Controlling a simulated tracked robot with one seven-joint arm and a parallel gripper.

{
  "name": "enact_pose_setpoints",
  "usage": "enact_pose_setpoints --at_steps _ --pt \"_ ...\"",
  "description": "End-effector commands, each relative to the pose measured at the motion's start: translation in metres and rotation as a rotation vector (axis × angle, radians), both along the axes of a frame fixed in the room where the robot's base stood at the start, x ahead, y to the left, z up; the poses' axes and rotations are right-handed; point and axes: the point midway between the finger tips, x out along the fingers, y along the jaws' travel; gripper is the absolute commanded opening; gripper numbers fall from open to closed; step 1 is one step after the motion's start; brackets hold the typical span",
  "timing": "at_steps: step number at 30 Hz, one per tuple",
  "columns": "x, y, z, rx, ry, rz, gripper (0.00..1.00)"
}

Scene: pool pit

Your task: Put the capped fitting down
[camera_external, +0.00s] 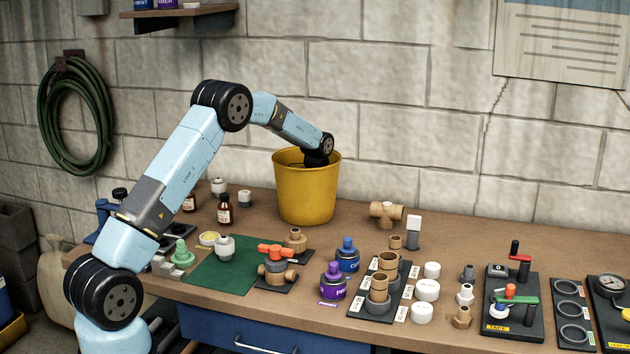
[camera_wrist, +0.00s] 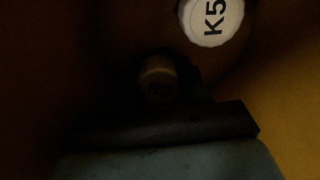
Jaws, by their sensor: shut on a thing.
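My gripper (camera_wrist: 165,105) is down inside the yellow bucket (camera_external: 305,197), and the bucket wall hides it in the external view. In the wrist view it is very dark. A dim, rounded end with a faint mark starting with R, which I take for the capped fitting (camera_wrist: 158,76), sits right at my gripper, which is shut on it. The fingers and the fitting's lower part are lost in shadow. A white round cap marked K5 (camera_wrist: 211,20) shows beyond it; I cannot tell what it rests on.
A green mat (camera_external: 228,272) with a white fitting (camera_external: 224,247) lies left of the bucket. The wall is behind.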

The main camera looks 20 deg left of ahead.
Motion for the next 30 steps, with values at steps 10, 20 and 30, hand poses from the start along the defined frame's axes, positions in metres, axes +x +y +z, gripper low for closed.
enact_pose_setpoints --at_steps 10,20,30 --pt "0.000 0.000 -0.001 0.000 0.000 0.000 0.57" --pt "0.000 0.000 0.029 -0.001 -0.002 0.001 0.57" --pt "-0.001 -0.001 0.093 0.000 -0.001 0.000 0.57"
